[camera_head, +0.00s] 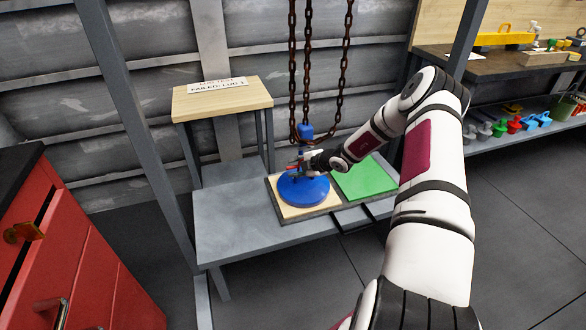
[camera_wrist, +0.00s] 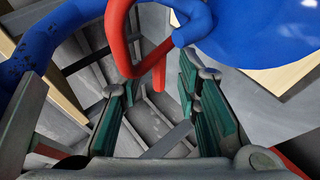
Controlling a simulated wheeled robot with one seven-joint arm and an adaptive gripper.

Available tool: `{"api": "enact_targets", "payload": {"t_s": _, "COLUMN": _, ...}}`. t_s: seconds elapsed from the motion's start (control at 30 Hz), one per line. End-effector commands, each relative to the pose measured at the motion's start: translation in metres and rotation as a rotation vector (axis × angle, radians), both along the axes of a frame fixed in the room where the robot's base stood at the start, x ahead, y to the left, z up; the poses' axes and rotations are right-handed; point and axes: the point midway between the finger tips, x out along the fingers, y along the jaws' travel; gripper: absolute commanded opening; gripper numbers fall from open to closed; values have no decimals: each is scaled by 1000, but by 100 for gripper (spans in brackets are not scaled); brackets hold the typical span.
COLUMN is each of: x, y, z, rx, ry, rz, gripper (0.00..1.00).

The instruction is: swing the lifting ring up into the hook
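The lifting ring (camera_wrist: 118,38) is red and shows in the wrist view, curving down between my fingers. A blue curved piece (camera_wrist: 192,22) meets it beside the round blue body (camera_wrist: 265,32). In the head view the blue disc-shaped body (camera_head: 303,190) sits on a tan square. The blue hook (camera_head: 306,130) hangs from the chains just above it. A thick blue curve, probably the hook, shows at the wrist view's upper left (camera_wrist: 38,42). My gripper (camera_wrist: 152,88) is open, with gaps between the ring and both green pads. In the head view my gripper (camera_head: 303,163) partly hides the ring.
Rusty chains (camera_head: 307,65) hang above the grey bench (camera_head: 235,235). A green square (camera_head: 362,180) lies right of the disc. A wooden-topped stand (camera_head: 220,100) with a sign is behind left. A red cabinet (camera_head: 95,265) stands at left. A workbench (camera_head: 470,65) is at right.

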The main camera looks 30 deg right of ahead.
Motion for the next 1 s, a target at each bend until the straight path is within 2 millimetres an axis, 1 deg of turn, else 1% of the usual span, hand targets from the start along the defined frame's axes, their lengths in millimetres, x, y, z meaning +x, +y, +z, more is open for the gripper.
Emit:
{"api": "enact_targets", "payload": {"t_s": 0.03, "x": -8, "y": -3, "z": 7, "rx": -2, "ry": 0, "rz": -3, "gripper": 30}}
{"api": "enact_targets", "payload": {"t_s": 0.2, "x": -36, "y": -10, "z": 28, "rx": -2, "ry": 1, "rz": -4, "gripper": 30}}
{"api": "enact_targets", "payload": {"t_s": 0.4, "x": -63, "y": -15, "z": 48, "rx": -2, "ry": 2, "rz": -2, "gripper": 30}}
{"api": "enact_targets", "payload": {"t_s": 0.6, "x": -76, "y": -18, "z": 58, "rx": -2, "ry": 2, "rz": -2, "gripper": 30}}
{"api": "enact_targets", "payload": {"t_s": 0.9, "x": -78, "y": -18, "z": 59, "rx": 0, "ry": 1, "rz": -2, "gripper": 30}}
{"api": "enact_targets", "payload": {"t_s": 0.97, "x": -77, "y": -18, "z": 58, "rx": -1, "ry": 1, "rz": -1, "gripper": 17}}
{"api": "enact_targets", "payload": {"t_s": 1.0, "x": -76, "y": -15, "z": 58, "rx": -1, "ry": -1, "rz": 5, "gripper": 8}}
